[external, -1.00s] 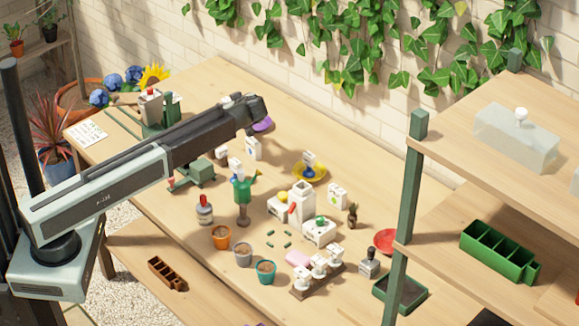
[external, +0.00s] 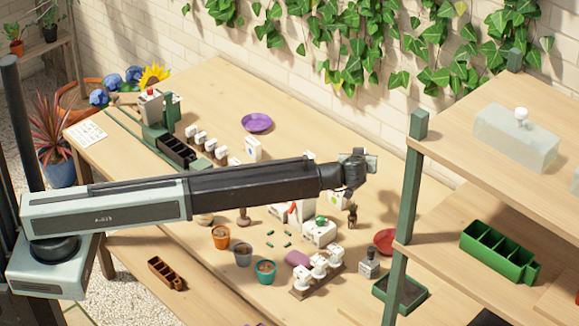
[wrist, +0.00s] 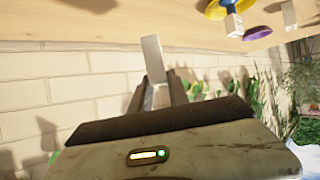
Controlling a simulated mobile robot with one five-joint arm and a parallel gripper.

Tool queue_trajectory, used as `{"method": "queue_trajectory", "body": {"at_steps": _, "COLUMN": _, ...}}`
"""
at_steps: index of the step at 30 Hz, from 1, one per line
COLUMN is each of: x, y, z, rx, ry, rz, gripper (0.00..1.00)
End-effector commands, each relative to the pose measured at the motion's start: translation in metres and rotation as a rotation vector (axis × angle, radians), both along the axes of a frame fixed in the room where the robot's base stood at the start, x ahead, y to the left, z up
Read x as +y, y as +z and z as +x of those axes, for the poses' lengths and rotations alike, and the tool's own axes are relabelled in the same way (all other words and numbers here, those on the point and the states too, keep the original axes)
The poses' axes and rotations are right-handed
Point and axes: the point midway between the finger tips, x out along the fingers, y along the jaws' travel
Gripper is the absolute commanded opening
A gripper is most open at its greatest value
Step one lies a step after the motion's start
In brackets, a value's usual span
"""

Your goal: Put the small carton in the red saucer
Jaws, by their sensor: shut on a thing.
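The red saucer (external: 385,241) lies on the table at the right, partly hidden by the shelf post. My gripper (external: 364,162) is raised above the table, up and to the left of the saucer in the external view. It is shut on a small pale grey-white block, apparently the small carton (wrist: 152,58), which sticks out beyond the jaws in the wrist view. Its markings cannot be made out. Another white carton (external: 253,149) stands on the table behind my arm.
A purple saucer (external: 257,122) lies at the back. A yellow saucer (wrist: 216,8) shows in the wrist view. Pots, a white block with a green knob (external: 319,233) and a stamp-like item (external: 369,263) stand around. The shelf post (external: 402,200) rises beside the red saucer.

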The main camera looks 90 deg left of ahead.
Motion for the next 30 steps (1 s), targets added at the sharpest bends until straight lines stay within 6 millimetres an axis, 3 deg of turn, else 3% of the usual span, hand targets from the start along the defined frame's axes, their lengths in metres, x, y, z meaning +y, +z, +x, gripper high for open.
{"method": "queue_trajectory", "body": {"at_steps": 1, "x": -0.030, "y": 0.001, "z": 0.019, "rx": 0.006, "ry": -0.037, "rz": 0.001, "gripper": 0.00}}
{"method": "queue_trajectory", "body": {"at_steps": 6, "x": -0.123, "y": 0.003, "z": 0.060, "rx": 0.027, "ry": -0.143, "rz": 0.006, "gripper": 0.00}}
{"method": "queue_trajectory", "body": {"at_steps": 9, "x": -0.168, "y": 0.003, "z": 0.073, "rx": 0.039, "ry": -0.191, "rz": 0.009, "gripper": 0.00}}
{"method": "queue_trajectory", "body": {"at_steps": 12, "x": -0.198, "y": 0.004, "z": 0.080, "rx": 0.050, "ry": -0.223, "rz": 0.014, "gripper": 0.00}}
{"method": "queue_trajectory", "body": {"at_steps": 16, "x": -0.216, "y": 0.004, "z": 0.084, "rx": 0.064, "ry": -0.244, "rz": 0.018, "gripper": 0.00}}
{"method": "queue_trajectory", "body": {"at_steps": 22, "x": -0.218, "y": -0.003, "z": 0.084, "rx": 0.071, "ry": -0.246, "rz": 0.020, "gripper": 0.00}}
{"method": "queue_trajectory", "body": {"at_steps": 30, "x": -0.218, "y": -0.058, "z": 0.084, "rx": 0.071, "ry": -0.245, "rz": 0.020, "gripper": 0.00}}
